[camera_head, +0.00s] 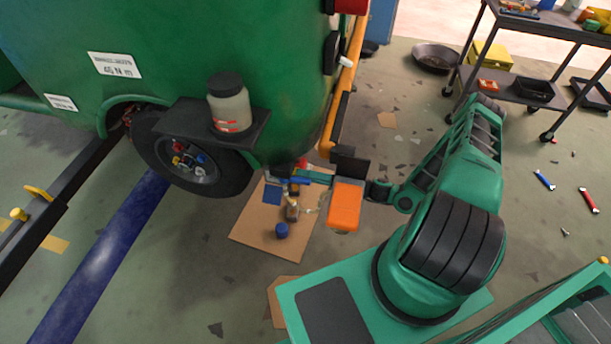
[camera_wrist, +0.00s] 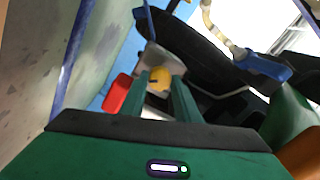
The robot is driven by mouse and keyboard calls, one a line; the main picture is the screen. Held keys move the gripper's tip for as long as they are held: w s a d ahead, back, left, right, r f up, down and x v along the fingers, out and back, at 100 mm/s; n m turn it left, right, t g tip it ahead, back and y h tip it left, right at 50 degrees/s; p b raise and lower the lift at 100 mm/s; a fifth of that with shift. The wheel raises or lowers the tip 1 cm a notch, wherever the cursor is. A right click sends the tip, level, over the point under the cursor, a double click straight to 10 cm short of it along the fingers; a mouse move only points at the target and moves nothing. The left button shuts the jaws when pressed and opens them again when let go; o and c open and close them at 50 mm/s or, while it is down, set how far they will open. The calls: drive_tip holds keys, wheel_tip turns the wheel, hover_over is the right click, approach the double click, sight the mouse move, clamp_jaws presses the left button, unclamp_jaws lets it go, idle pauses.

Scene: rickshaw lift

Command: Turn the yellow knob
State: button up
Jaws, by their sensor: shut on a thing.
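The yellow knob (camera_wrist: 159,73) shows in the wrist view, between the tips of my green fingers. My gripper (camera_wrist: 160,84) is shut on it. A pale plate (camera_wrist: 157,55) is visible behind the knob, and a red part (camera_wrist: 117,95) is just left of the fingers. In the head view, my gripper (camera_head: 303,175) reaches left under the rear of the green rickshaw body (camera_head: 200,45). I cannot make out the knob in that view. The knob's angle cannot be told.
The rickshaw's black wheel (camera_head: 225,178) stands left of my gripper, with a jar (camera_head: 230,105) on a shelf above it. Cardboard (camera_head: 250,240) with bottles lies below. A blue tube (camera_head: 100,265) lies at left. A cart (camera_head: 540,50) stands at the back right.

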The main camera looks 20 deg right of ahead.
drive_tip(key=shift+d+f+n, duration=0.1)
drive_tip(key=shift+f+n, duration=0.1)
drive_tip(key=shift+n, duration=1)
drive_tip(key=o, duration=0.8)
drive_tip(key=shift+o, duration=1.2)
drive_tip(key=v, duration=1)
drive_tip(key=shift+s+d, duration=0.2)
drive_tip(key=shift+d, duration=0.1)
